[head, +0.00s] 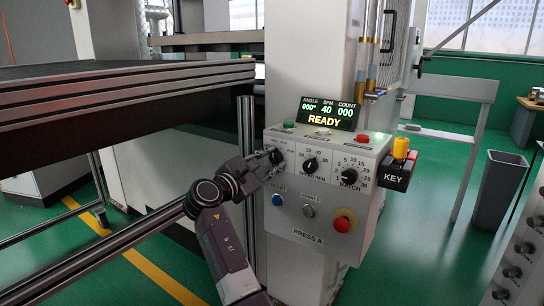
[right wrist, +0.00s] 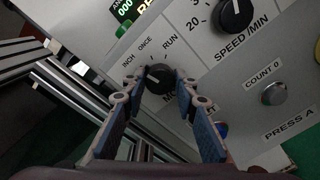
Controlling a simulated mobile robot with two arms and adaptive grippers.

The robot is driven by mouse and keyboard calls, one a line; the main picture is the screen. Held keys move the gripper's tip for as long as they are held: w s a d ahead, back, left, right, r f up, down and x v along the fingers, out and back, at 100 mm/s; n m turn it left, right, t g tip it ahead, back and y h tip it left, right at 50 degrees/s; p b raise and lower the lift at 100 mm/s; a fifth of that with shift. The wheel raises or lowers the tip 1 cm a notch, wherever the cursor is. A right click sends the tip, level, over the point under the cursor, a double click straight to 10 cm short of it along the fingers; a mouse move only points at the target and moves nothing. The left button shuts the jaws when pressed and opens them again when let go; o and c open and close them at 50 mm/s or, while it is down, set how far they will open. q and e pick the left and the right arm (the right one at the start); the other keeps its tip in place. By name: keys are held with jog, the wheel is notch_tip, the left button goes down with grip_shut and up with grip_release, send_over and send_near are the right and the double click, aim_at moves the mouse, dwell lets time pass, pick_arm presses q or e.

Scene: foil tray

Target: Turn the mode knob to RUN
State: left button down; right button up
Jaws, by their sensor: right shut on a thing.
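The mode knob (right wrist: 158,77) is a round black dial on the grey control box. Labels INCH, ONCE and RUN (right wrist: 170,42) stand in an arc around it. Its white mark seems to point left, toward the INCH side. In the head view the knob (head: 277,157) shows at the box's left edge, partly behind my right gripper (head: 265,165). In the right wrist view my right gripper (right wrist: 159,84) has one blue-padded finger on each side of the knob and is shut on it. My left gripper is not in view.
The control box (head: 310,238) also bears the speed knob (head: 310,164), batch knob (head: 349,176), red stop button (head: 343,222) and smaller buttons. Its display (head: 328,113) reads READY. A yellow-topped key switch (head: 400,150) is on its right. Metal rails (head: 120,90) lie left.

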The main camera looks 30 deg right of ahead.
jog(key=shift+m, duration=1.5)
jog(key=shift+f+m, duration=0.1)
jog(key=shift+m, duration=0.8)
jog(key=m+b, duration=0.2)
jog(key=m, duration=0.2)
jog(key=shift+f+m, duration=0.1)
jog(key=shift+m, duration=0.6)
jog(key=m+b, duration=0.2)
jog(key=m, duration=0.1)
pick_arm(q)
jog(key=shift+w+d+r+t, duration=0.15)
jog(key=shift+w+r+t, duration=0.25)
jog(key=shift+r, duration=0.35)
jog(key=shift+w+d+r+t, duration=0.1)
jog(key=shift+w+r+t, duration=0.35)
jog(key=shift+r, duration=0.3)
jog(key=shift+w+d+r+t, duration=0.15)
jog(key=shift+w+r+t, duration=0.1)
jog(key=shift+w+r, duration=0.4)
pick_arm(e)
jog(key=shift+m, duration=0.9)
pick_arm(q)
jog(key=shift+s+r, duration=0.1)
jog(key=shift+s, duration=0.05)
